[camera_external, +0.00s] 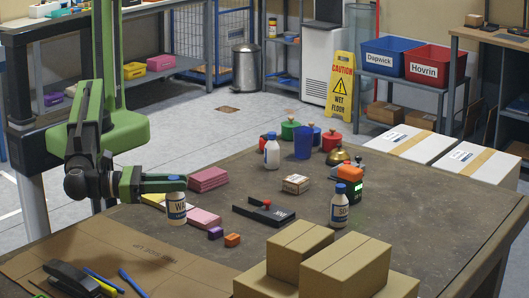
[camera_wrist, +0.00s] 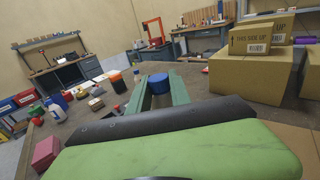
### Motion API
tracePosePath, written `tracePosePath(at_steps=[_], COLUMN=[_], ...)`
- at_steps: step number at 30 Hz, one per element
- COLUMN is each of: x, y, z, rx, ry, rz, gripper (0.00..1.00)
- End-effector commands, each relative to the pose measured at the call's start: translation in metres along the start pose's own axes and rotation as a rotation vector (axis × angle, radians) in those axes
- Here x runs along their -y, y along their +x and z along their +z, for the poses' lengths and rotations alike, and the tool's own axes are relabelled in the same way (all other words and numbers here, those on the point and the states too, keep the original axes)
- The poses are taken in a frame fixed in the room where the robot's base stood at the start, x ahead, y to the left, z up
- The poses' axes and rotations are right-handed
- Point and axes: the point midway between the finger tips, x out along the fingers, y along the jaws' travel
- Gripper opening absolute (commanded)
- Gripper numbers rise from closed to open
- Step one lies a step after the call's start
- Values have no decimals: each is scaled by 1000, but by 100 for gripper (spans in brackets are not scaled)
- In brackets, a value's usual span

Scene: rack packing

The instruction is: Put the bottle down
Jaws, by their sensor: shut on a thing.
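A white bottle (camera_external: 176,209) with a label starting "WA" hangs upright below my gripper (camera_external: 182,184) at the left of the dark table. My gripper is shut on its top, and the fingers hide its cap in the external view. In the wrist view the bottle's blue cap (camera_wrist: 158,83) shows between my green fingers (camera_wrist: 160,95). I cannot tell whether the bottle's base touches the table. Two other white bottles with blue caps stand on the table, one at the back (camera_external: 272,153) and one at the right (camera_external: 339,208).
Pink blocks (camera_external: 208,179) lie close to the held bottle, with another pink stack (camera_external: 204,218) just to its right. Cardboard boxes (camera_external: 345,264) stand in front. The table's middle has bare patches.

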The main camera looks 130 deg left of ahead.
Motion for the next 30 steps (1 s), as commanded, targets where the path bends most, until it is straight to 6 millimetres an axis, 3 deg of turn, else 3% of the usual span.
tracePosePath(at_steps=[4,13,17,20,23,30], x=[0,0,-12,-43,-88,-214], y=[-10,-12,-12,-15,-7,40], z=[7,7,7,7,7,8], rx=[0,0,0,0,0,0], ry=[0,0,0,0,0,0], rz=[0,1,41,103,195,461], gripper=[0,0,0,0,0,0])
